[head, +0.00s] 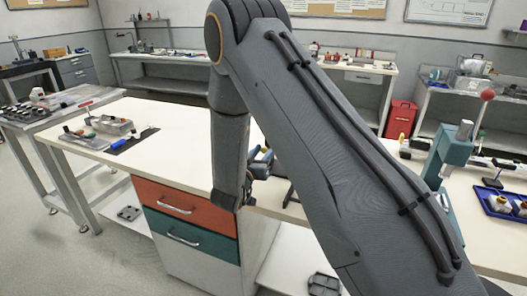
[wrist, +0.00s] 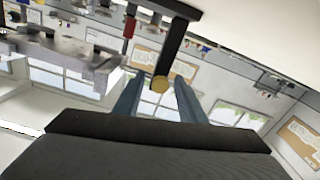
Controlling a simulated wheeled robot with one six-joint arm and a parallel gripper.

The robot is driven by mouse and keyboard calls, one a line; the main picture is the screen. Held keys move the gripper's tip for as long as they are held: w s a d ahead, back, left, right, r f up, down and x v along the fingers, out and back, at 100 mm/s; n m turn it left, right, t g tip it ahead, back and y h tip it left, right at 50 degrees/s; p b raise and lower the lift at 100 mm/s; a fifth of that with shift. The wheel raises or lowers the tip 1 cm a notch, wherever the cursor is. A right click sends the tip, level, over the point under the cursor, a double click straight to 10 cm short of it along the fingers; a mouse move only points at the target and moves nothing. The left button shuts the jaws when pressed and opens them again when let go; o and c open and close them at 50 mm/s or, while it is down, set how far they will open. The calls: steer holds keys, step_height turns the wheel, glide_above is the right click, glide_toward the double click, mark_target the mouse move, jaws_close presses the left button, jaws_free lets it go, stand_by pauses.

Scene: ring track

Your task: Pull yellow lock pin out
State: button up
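In the head view my gripper (head: 262,163) is at the bench's front edge, mostly hidden behind my arm. The pin cannot be made out there.
The white bench top (head: 180,125) has a metal block (head: 112,125) and small tools at its left. Orange and teal drawers (head: 185,207) are below. To the right are a teal press (head: 450,150) and a blue tray (head: 500,205). A grey fixture (wrist: 65,50) shows in the wrist view.

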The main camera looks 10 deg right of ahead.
jaws_close()
steer(key=shift+v, duration=1)
jaws_free()
steer(key=b+v, duration=0.1)
steer(key=v, duration=0.7)
